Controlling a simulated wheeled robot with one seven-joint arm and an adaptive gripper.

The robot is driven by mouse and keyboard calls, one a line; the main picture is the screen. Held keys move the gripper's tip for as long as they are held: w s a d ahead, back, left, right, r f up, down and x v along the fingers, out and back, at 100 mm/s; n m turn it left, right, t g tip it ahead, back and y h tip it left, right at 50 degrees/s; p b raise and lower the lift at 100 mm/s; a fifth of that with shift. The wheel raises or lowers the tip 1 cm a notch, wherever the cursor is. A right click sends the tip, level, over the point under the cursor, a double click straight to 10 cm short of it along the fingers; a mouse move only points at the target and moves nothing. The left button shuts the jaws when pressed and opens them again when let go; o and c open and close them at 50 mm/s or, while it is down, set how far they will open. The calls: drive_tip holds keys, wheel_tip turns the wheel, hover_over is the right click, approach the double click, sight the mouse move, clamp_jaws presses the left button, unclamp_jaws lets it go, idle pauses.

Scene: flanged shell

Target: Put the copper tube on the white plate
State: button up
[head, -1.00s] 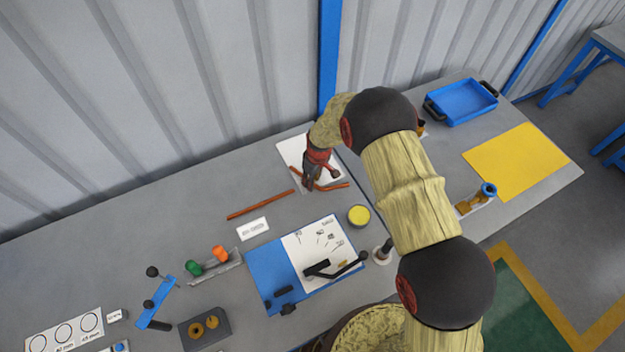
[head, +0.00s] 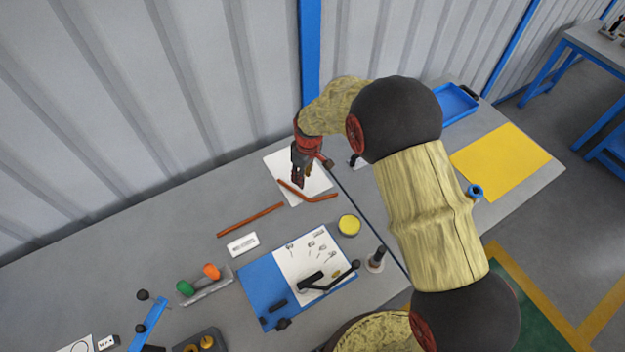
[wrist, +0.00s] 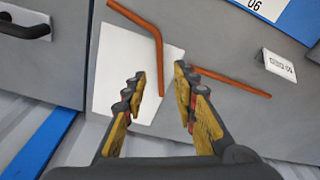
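A bent copper tube (head: 310,198) lies partly across the white plate (head: 276,163) at the back of the bench. One leg rests over the plate and the other end sticks out past its right edge. The wrist view also shows the bent tube (wrist: 157,50) and the plate (wrist: 106,65). My gripper (head: 299,184) points down over the plate, beside the tube's bend. In the wrist view its fingers (wrist: 160,74) are apart, with one leg's end between them and nothing clamped. A straight copper tube (head: 250,220) lies on the bench left of the plate.
A white label (head: 243,244), a yellow-topped tin (head: 348,225) and a blue board with a white sheet (head: 262,284) lie in front. A seam between benches runs just right of the plate. A blue tray (head: 458,104) and yellow mat (head: 500,162) are farther right.

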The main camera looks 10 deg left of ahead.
drive_tip(key=s+d+r+m+t, duration=0.1)
drive_tip(key=s+d+r+m, duration=0.1)
drive_tip(key=d+r, duration=0.45)
drive_tip(key=s+d+r+m, duration=0.15)
drive_tip(key=d+r, duration=0.25)
drive_tip(key=r, duration=0.6)
drive_tip(key=s+d+r+m+t, duration=0.1)
drive_tip(key=s+d+r+m, duration=0.15)
drive_tip(key=d+r, duration=0.45)
drive_tip(key=s+d+r+m+t, duration=0.1)
drive_tip(key=s+d+r+m, duration=0.1)
drive_tip(key=s, duration=0.5)
drive_tip(key=s+d+r+m+t, duration=0.1)
drive_tip(key=s+d+r+m, duration=0.1)
drive_tip(key=s+d+r, duration=0.3)
drive_tip(key=s+d+r+m+h, duration=0.1)
drive_tip(key=s+d+r, duration=0.3)
drive_tip(key=s, duration=0.6)
drive_tip(key=shift+s+d+m+t, duration=0.2)
drive_tip(key=shift+d+m+t, duration=0.15)
drive_tip(key=shift+m+t, duration=0.05)
